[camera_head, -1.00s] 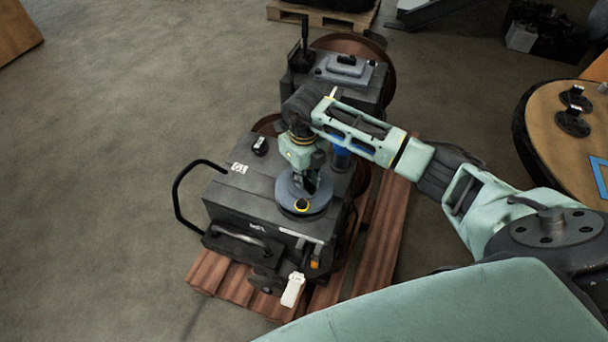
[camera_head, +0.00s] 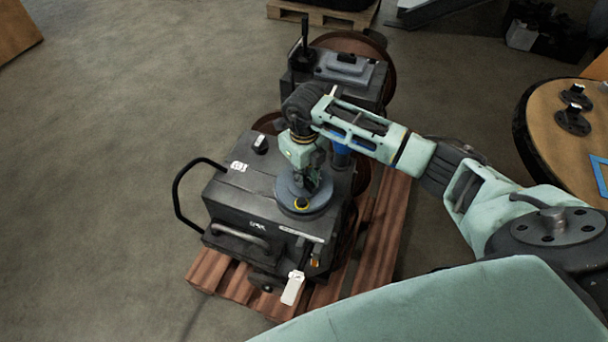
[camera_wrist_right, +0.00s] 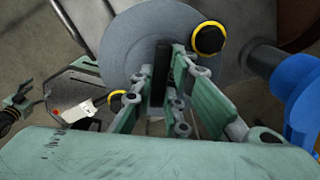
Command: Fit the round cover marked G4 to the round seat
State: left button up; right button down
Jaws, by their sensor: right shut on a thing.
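A grey round cover (camera_head: 290,196) lies at the top of the dark machine, near its right side. My right gripper (camera_head: 309,182) points down over it and is shut on its upright black grip. In the right wrist view the grey disc (camera_wrist_right: 125,45) fills the top middle, with the black grip (camera_wrist_right: 160,75) between my right fingertips (camera_wrist_right: 163,82). A yellow-ringed black knob (camera_wrist_right: 208,38) shows at the disc's edge, and another (camera_wrist_right: 118,98) near the fingers. The seat is hidden under the disc, and I cannot tell if they touch. The G4 mark is not readable.
The dark machine (camera_head: 235,205) stands on a reddish wooden pallet (camera_head: 385,225), with a black hoop handle (camera_head: 178,195) on its left. A white tag (camera_head: 293,288) hangs at its front. A blue part (camera_wrist_right: 300,105) is close right of my fingers. A teal part (camera_wrist_right: 18,97) may be my left gripper.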

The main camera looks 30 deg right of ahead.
jog(key=shift+f+b, duration=0.7)
jog(key=shift+f, duration=0.2)
dwell(0.6)
jog(key=c, duration=1.7)
grip_release()
jog(key=shift+o, duration=0.3)
jog(key=shift+f, duration=0.1)
